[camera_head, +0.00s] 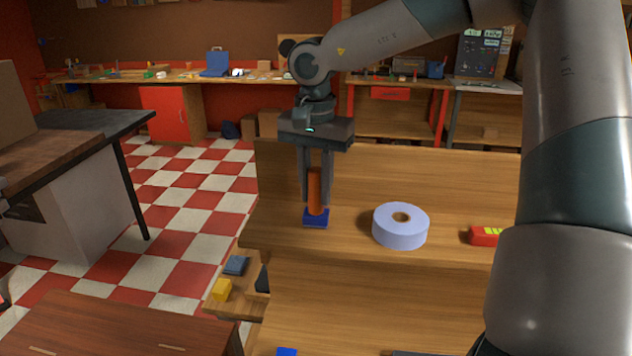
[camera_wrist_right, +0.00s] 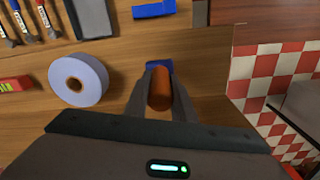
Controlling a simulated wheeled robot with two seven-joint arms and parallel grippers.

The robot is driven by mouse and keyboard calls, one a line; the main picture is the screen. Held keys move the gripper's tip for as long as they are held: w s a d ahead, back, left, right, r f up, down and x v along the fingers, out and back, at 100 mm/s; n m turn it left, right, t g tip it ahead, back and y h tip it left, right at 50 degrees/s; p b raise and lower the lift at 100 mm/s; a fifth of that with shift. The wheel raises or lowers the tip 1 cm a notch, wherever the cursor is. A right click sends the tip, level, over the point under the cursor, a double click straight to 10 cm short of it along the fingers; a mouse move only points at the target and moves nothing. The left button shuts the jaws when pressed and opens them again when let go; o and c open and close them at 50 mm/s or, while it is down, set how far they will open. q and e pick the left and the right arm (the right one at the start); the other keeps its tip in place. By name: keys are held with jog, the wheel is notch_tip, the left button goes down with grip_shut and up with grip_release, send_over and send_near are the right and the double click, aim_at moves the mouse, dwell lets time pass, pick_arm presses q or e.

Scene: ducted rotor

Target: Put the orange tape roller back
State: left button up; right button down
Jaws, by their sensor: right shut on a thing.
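The orange tape roller (camera_head: 315,190) stands upright between the fingers of my right gripper (camera_head: 318,185), which is shut on it. In the head view its lower end meets a small blue block-like base (camera_head: 316,218) on the wooden shelf; I cannot tell whether the two are one piece or only touching. In the right wrist view the orange roller (camera_wrist_right: 160,92) shows end-on between the fingers, with part of the blue base (camera_wrist_right: 158,66) behind it. My left gripper is not in view.
A lilac tape roll (camera_head: 400,228) lies to the right on the wooden shelf (camera_head: 440,180), with a red and yellow item (camera_head: 485,236) beyond it. A checkered floor is at left.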

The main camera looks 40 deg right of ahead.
jog(key=shift+f, duration=0.15)
jog(key=c, duration=1.5)
grip_release()
jog(key=shift+r, duration=0.2)
jog(key=shift+r, duration=0.25)
notch_tip(320, 180, up, 10)
jog(key=b, duration=0.3)
jog(key=shift+a, duration=0.15)
jog(key=shift+r, duration=0.7)
jog(key=shift+s+f, duration=0.1)
jog(key=shift+s, duration=0.05)
